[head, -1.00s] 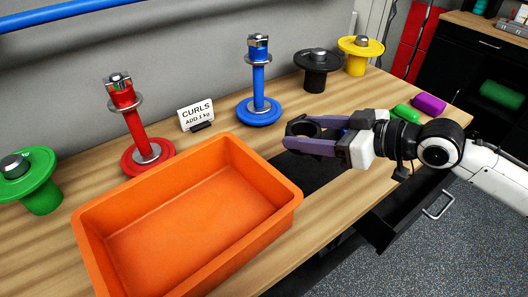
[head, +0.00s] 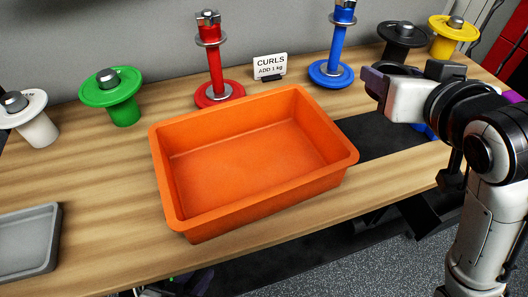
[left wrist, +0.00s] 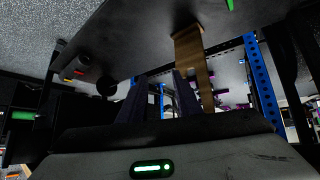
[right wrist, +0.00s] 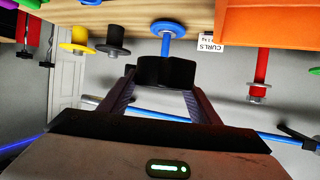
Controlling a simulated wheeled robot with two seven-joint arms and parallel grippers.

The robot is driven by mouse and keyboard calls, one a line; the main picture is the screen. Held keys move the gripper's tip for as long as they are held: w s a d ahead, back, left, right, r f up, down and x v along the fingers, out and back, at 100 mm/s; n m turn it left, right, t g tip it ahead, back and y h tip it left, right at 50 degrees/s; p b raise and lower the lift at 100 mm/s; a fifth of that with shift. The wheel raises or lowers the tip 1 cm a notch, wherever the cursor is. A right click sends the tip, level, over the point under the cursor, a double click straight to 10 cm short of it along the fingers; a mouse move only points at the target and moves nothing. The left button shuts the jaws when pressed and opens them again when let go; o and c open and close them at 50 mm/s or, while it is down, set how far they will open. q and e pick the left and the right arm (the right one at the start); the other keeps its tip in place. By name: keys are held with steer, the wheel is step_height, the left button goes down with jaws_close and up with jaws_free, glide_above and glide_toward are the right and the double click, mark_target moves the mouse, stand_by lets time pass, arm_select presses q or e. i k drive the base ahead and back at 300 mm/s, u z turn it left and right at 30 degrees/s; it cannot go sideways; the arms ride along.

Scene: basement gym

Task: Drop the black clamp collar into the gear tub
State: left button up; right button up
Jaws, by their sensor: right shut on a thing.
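The black clamp collar (right wrist: 166,71) is between the fingertips of my right gripper (right wrist: 160,88), which is shut on it. In the head view my right gripper (head: 376,82) holds the collar (head: 396,68) above the table, to the right of the orange tub and apart from it; the wrist hides part of the collar. The orange tub (head: 255,95), which I take as the gear tub, is open and empty on the table. My left gripper (left wrist: 160,82) is open and empty in the left wrist view, low and away from the tub.
Red (head: 213,60) and blue (head: 335,48) posts stand behind the tub beside a CURLS sign (head: 270,66). Green (head: 122,108), white (head: 38,128), black (head: 402,42) and yellow (head: 446,40) spools line the back. A grey tray (head: 55,235) lies at left. A dark mat (head: 380,135) is right of the tub.

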mark_target(258, 170)
steer(key=k, duration=0.35)
steer(key=z, duration=1.45)
steer(key=k, duration=1.05)
steer(key=u, duration=1.4)
steer(key=i, duration=0.5)
